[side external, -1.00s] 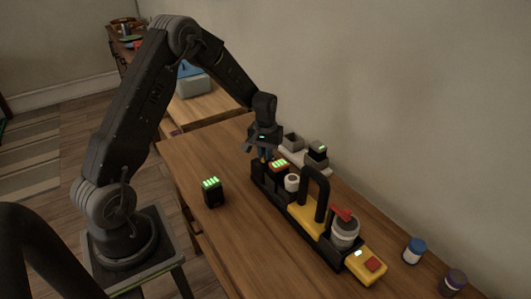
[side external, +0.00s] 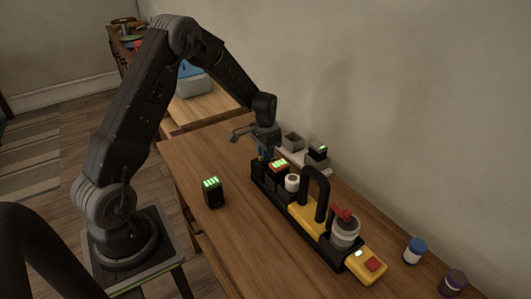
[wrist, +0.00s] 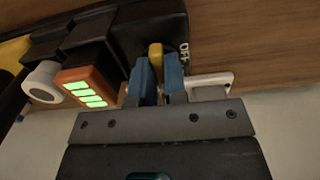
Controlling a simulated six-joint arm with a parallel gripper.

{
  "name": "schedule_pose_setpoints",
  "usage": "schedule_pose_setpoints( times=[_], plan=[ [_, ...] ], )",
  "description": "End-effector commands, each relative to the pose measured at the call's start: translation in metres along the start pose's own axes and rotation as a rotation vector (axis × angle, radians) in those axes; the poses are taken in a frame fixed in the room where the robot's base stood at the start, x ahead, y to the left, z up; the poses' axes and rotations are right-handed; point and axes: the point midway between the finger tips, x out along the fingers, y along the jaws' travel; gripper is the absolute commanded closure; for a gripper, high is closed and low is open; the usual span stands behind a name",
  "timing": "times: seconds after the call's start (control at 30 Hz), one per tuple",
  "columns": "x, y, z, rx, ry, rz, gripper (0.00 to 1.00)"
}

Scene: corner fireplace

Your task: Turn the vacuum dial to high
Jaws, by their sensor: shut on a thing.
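The vacuum device is a long black base (side external: 322,245) with a yellow body, on the wooden table. Its dial has a yellow knob (wrist: 155,52) at the device's far end, seen in the wrist view. The white letters "OFF" (wrist: 184,52) are beside the dial; no "high" mark is readable. My gripper (side external: 264,157) points down over that end. In the wrist view, my gripper's blue fingers (wrist: 158,85) are shut on the yellow knob, one on each side. The fingers hide part of the knob, and in the side view the dial is mostly hidden.
An orange battery (wrist: 86,88) with green bars and a white round part (wrist: 42,80) are beside the fingers. A black handle (side external: 322,190) and a red lever (side external: 343,214) stand up along the device. A loose black battery (side external: 212,192) is on the table, with clear wood around it.

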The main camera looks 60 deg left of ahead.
Motion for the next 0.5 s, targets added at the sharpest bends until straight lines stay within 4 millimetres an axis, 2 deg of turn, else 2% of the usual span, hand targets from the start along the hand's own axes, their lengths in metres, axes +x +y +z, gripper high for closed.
schedule_pose_setpoints(
  times=[0.43,0.47,0.5],
  plan=[
    [-0.0009,-0.0001,-0.0006,0.013,0.002,-0.001,1.0],
    [-0.0009,-0.0001,-0.0006,0.013,0.002,-0.001,0.87],
    [-0.0009,-0.0001,-0.0006,0.013,0.002,-0.001,0.83]
  ],
)
